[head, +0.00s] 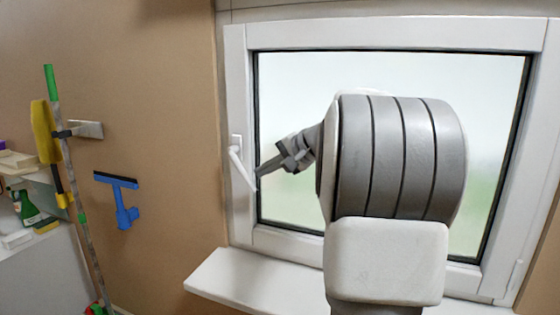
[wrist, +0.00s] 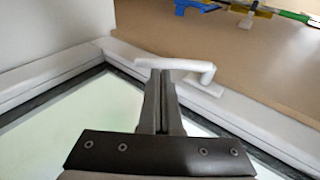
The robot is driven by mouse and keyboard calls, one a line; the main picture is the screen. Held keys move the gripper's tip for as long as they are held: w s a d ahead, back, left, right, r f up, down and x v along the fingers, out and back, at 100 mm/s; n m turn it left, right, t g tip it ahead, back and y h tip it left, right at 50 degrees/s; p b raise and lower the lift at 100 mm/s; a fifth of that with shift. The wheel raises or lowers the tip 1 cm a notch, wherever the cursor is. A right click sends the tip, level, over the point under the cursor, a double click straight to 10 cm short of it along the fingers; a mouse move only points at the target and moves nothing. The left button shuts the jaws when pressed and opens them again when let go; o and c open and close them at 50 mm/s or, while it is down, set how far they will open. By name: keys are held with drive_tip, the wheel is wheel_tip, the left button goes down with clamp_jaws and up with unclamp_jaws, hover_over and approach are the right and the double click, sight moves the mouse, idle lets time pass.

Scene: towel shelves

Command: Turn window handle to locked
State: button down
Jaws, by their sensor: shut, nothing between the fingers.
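The white window handle (head: 241,168) is on the left side of the window frame (head: 238,80). Its lever slants down and to the right from its base. My gripper (head: 259,174) reaches in from the right, and its tips are close beside the lever. In the wrist view the handle (wrist: 180,65) lies across the far end of my gripper (wrist: 160,76), whose fingers are together with nothing between them. The tips are at or just short of the lever; I cannot tell whether they touch it. My arm hides much of the window's middle.
A white sill (head: 240,282) juts out below the window. On the left wall hang a blue squeegee (head: 120,196) and a pole with a green end (head: 50,85). A shelf with a green bottle (head: 25,208) stands at the far left. The wall beside the handle is clear.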

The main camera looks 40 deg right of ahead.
sight(249, 185)
drive_tip(key=shift+x, duration=1.4)
drive_tip(key=shift+f+b, duration=0.2)
drive_tip(key=shift+b, duration=0.1)
drive_tip(key=f+b, duration=0.1)
drive_tip(key=b, duration=0.2)
drive_tip(key=shift+w+a+t, duration=0.1)
drive_tip(key=shift+w+t, duration=0.05)
drive_tip(key=shift+t, duration=0.15)
drive_tip(key=t+b, duration=0.1)
drive_tip(key=b, duration=0.2)
drive_tip(key=f+t+y+b, duration=0.1)
drive_tip(key=b, duration=0.2)
drive_tip(key=shift+w+a+f, duration=0.25)
drive_tip(key=shift+w, duration=0.15)
drive_tip(key=b, duration=0.2)
drive_tip(key=t+b, duration=0.1)
drive_tip(key=b, duration=0.2)
drive_tip(key=shift+w+a+f+m+y, duration=0.2)
drive_tip(key=shift+w+f+m+y, duration=0.1)
drive_tip(key=shift+w+f+m, duration=0.1)
drive_tip(key=w+t+b, duration=0.1)
drive_tip(key=b, duration=0.2)
drive_tip(key=shift+w+a+y+b, duration=0.15)
drive_tip(key=shift+a+y+b, duration=0.15)
drive_tip(key=shift+a+b, duration=0.1)
drive_tip(key=shift+w+a, duration=0.15)
drive_tip(key=shift+f, duration=0.1)
